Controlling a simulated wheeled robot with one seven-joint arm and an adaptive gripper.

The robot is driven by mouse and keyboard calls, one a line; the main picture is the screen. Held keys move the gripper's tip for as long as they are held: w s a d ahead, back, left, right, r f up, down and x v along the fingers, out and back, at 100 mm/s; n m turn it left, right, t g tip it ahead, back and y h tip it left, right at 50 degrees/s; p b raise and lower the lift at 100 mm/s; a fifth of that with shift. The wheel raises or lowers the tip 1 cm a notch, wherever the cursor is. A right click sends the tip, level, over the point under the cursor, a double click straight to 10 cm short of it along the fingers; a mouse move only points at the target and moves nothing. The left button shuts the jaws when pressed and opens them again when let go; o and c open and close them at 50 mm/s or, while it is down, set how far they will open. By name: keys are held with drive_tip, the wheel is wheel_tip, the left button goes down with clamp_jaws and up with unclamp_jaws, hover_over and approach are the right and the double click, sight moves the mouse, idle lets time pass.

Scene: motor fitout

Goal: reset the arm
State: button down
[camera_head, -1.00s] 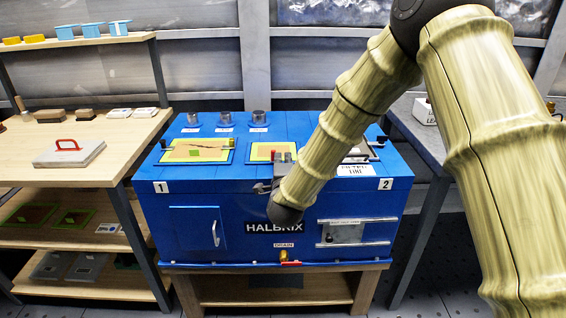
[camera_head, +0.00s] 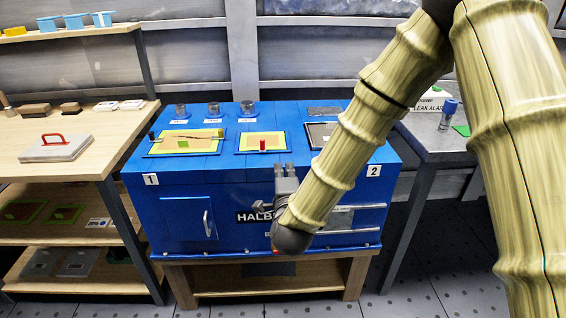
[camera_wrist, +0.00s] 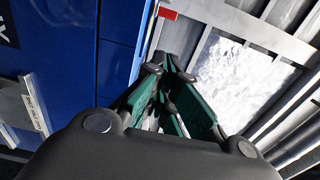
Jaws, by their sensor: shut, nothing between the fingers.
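My gripper (camera_head: 285,170) is in front of the blue HALBRIX cabinet (camera_head: 165,185), its fingers pointing up beside the upper front edge. In the wrist view my gripper (camera_wrist: 166,68) has its green-padded fingers close together at the tips, shut with nothing between them. The wrist view also shows the cabinet's blue side (camera_wrist: 60,70) at left. My arm hides part of the cabinet's front, some of the name lettering and part of the top right. I cannot tell whether the gripper touches the cabinet.
On the cabinet top are a left tray (camera_head: 205,146), a middle tray (camera_head: 276,140) and grey cups (camera_head: 214,109). A wooden shelf unit (camera_head: 85,165) stands left with a red-handled block (camera_head: 55,152). A grey table (camera_head: 425,148) at right holds a blue-capped bottle (camera_head: 449,115).

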drive_tip(key=shift+s, duration=0.6)
drive_tip(key=s+d+f+n+g, duration=0.1)
drive_tip(key=s+f+n+g, duration=0.1)
drive_tip(key=f, duration=0.5)
drive_tip(key=s+d+f+n+g, duration=0.2)
drive_tip(key=f, duration=0.5)
drive_tip(key=s+d+f+n+g, duration=0.4)
drive_tip(key=s+d+f, duration=0.1)
drive_tip(key=s+f, duration=0.65)
drive_tip(key=s+d+f+n+g, duration=0.45)
drive_tip(key=s+f, duration=0.55)
drive_tip(key=f, duration=0.3)
drive_tip(key=s+d+f+n+g, duration=0.2)
drive_tip(key=s+d+f+g, duration=0.1)
drive_tip(key=s, duration=0.5)
drive_tip(key=s+d+f+n+g, duration=0.3)
drive_tip(key=s, duration=0.6)
wheel_tip(320, 180, up, 18)
drive_tip(key=p, duration=1.7)
drive_tip(key=shift+f, duration=0.25)
